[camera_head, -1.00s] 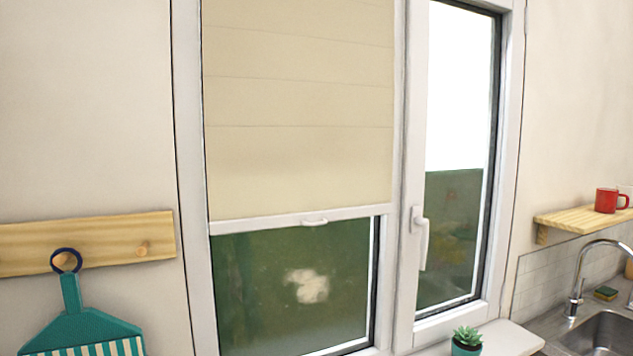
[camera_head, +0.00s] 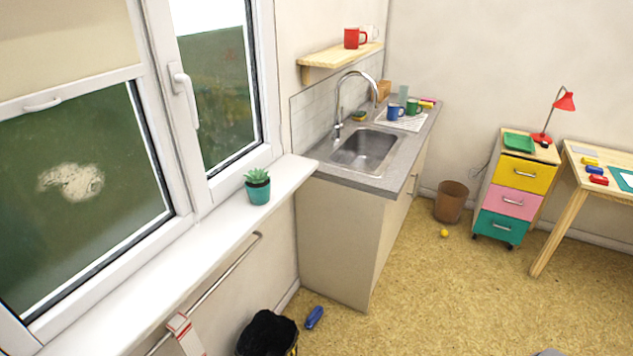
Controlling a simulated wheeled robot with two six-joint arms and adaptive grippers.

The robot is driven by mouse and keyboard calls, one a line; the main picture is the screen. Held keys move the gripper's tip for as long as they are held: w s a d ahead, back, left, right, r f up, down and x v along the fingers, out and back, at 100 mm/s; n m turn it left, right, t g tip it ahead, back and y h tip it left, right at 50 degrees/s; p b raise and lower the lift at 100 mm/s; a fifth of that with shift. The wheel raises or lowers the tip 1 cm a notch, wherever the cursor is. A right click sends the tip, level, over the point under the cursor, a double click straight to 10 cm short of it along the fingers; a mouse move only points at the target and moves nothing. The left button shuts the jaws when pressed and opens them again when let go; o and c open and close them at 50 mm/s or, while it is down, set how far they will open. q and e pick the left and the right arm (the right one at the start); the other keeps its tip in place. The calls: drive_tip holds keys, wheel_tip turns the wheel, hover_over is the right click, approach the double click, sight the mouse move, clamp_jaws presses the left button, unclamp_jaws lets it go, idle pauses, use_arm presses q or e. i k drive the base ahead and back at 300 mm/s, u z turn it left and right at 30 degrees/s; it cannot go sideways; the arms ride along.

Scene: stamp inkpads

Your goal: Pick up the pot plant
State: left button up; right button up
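The pot plant (camera_head: 257,187) is a small green succulent in a teal pot. It stands upright on the white window sill (camera_head: 222,222), near the sill's right end and close to the window frame. Nothing covers it. Neither of my grippers shows in the head view.
A counter with a steel sink (camera_head: 364,149) stands right of the sill. Below the sill are a rail (camera_head: 225,277) with a cloth, a bin with a black bag (camera_head: 267,332) and a blue object (camera_head: 314,317) on the floor. A drawer unit (camera_head: 515,197) and table stand right. The middle floor is clear.

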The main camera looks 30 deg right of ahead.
sight(258, 185)
drive_tip(key=z, duration=0.45)
drive_tip(key=k, duration=0.35)
drive_tip(key=z, duration=1.95)
drive_tip(key=i, duration=2.15)
drive_tip(key=u, duration=0.95)
